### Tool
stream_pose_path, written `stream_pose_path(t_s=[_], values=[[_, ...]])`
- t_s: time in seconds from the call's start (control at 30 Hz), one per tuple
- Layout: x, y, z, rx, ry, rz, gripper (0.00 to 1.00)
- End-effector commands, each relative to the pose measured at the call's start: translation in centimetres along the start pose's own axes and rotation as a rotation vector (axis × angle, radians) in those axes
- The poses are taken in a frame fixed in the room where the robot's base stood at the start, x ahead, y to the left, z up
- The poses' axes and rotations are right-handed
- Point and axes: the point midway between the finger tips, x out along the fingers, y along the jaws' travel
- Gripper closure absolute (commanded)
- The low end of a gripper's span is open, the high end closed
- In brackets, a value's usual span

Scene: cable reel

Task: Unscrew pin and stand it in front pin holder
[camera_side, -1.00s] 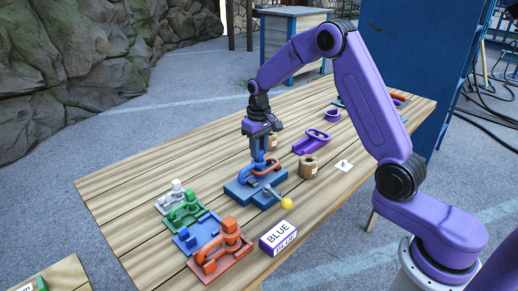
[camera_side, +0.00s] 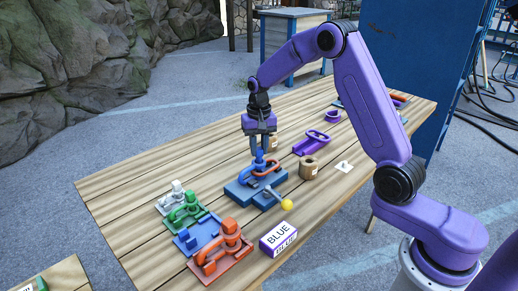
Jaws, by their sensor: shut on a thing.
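My gripper (camera_side: 259,151) points straight down over the blue fixture (camera_side: 238,192) in the middle of the table. Its fingers are shut on the top of a blue pin (camera_side: 260,161), which stands upright at the orange shackle (camera_side: 268,168). I cannot tell how far the pin is threaded in. Two tan round holders stand to the right of the fixture: the front holder (camera_side: 308,168) shows an open top, and the back holder (camera_side: 273,143) is partly hidden behind the gripper.
A lever with a yellow ball (camera_side: 287,205) sticks out of the fixture. A box marked BLUE (camera_side: 279,239) lies in front. Orange (camera_side: 222,250), green (camera_side: 187,213) and white parts stand at left. A purple tray (camera_side: 311,143) lies behind the front holder.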

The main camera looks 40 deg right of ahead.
Motion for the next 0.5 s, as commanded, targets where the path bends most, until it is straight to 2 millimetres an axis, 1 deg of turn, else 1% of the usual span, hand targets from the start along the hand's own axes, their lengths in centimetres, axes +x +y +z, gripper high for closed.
stream_pose_path(t_s=[0.5], values=[[-2.3, 0.0, 0.0, -0.003, 0.002, -0.001, 1.00]])
